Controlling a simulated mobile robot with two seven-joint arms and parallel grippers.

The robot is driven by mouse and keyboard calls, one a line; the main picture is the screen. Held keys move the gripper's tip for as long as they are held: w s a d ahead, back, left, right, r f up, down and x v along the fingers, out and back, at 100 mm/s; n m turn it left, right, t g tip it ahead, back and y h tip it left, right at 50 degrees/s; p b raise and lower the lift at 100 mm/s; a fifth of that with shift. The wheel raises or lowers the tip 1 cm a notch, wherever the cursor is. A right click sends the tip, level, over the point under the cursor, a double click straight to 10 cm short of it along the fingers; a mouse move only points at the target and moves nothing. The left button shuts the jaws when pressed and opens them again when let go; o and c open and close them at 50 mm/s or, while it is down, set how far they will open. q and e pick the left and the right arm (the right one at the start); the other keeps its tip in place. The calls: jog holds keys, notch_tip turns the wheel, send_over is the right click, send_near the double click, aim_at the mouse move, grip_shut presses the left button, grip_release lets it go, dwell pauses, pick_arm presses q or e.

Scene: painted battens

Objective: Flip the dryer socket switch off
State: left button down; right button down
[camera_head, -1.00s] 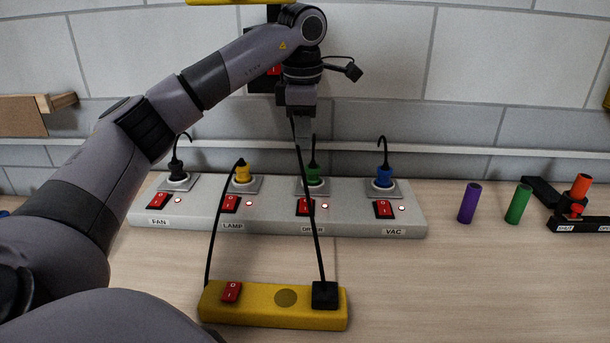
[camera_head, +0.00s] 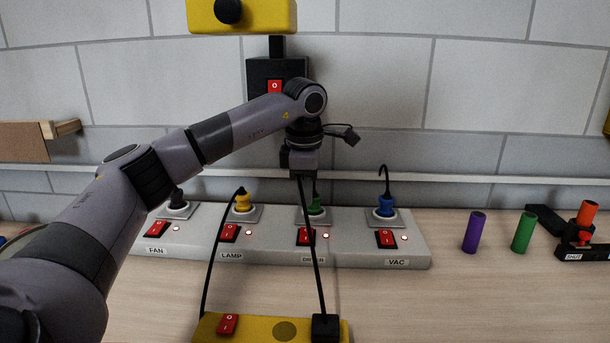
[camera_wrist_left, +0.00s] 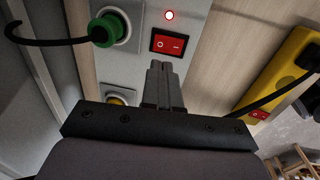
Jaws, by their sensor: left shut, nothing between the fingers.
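The grey socket strip (camera_head: 360,252) lies on the bench against the wall. Its dryer switch (camera_head: 306,237) is a red rocker below the green plug (camera_head: 315,205), with a lit indicator light (camera_head: 326,236) beside it. In the left wrist view the dryer switch (camera_wrist_left: 167,43) shows white marks, and its light (camera_wrist_left: 169,15) glows. My left gripper (camera_head: 303,192) is shut and empty, pointing down above the dryer section. In the left wrist view its fingertips (camera_wrist_left: 160,66) appear just short of the switch; I cannot tell whether they touch. My right gripper is not in view.
Fan (camera_head: 155,229), lamp (camera_head: 229,233) and vac (camera_head: 386,238) switches sit on the same strip, their lights lit. A yellow power strip (camera_head: 260,328) lies in front, its dark cable passing near the dryer switch. Purple (camera_head: 475,232) and green (camera_head: 523,232) cylinders stand right.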

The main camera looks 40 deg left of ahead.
aim_at(305, 231)
pick_arm(q)
jog(key=f, duration=0.6)
jog(key=shift+w+a+f, duration=0.25)
jog(key=shift+w+f, duration=0.05)
jog(key=shift+f, duration=0.1)
jog(key=shift+f, duration=0.25)
jog(key=shift+s+p, duration=0.1)
jog(key=shift+p, duration=0.2)
jog(key=shift+s+d+r, duration=0.2)
jog(key=shift+s+d, duration=0.25)
jog(key=shift+r+p, duration=0.15)
jog(key=shift+p, duration=0.15)
